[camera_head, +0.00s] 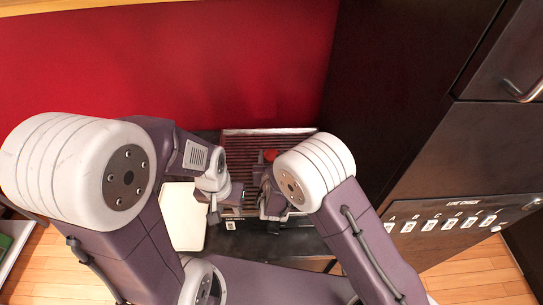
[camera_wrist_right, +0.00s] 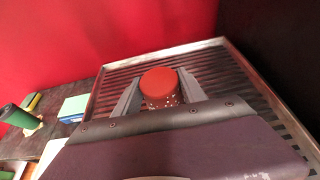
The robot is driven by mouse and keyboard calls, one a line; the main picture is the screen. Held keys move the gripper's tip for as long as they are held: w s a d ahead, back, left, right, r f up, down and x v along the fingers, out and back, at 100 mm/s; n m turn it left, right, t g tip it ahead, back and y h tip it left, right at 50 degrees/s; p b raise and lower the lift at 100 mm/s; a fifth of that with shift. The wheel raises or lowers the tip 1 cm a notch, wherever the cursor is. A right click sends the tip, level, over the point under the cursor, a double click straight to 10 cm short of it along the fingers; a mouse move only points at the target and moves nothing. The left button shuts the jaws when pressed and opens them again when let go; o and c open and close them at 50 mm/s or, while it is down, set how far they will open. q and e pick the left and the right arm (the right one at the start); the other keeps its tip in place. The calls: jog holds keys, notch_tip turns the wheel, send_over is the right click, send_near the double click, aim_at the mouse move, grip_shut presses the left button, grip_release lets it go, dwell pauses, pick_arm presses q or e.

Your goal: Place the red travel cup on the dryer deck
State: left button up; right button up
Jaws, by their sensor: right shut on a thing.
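The red travel cup (camera_wrist_right: 160,86) stands between the fingers of my right gripper (camera_wrist_right: 160,92) in the right wrist view. The gripper is shut on it. The slatted metal dryer deck (camera_wrist_right: 225,62) with a raised rim lies behind and below the cup. I cannot tell whether the cup touches the slats. In the head view a bit of the red cup (camera_head: 270,155) shows over the dryer deck (camera_head: 265,133), mostly hidden by my right wrist. My left gripper (camera_head: 214,214) is to the left, near the deck's left edge; its fingers are too small to read.
A cream tray (camera_head: 185,225) lies left of the deck. A dark cabinet with a lettered panel (camera_head: 450,220) stands at the right. A red wall (camera_head: 170,60) rises behind. In the wrist view a green cylinder (camera_wrist_right: 18,116) and a pale green box (camera_wrist_right: 73,108) sit at the left.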

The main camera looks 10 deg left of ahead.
jog(key=shift+f, duration=0.15)
jog(key=o, duration=1.5)
jog(key=shift+s+r, duration=0.1)
jog(key=shift+r, duration=0.1)
jog(key=b+v, duration=0.2)
jog(key=v, duration=1)
jog(key=shift+b, duration=0.3)
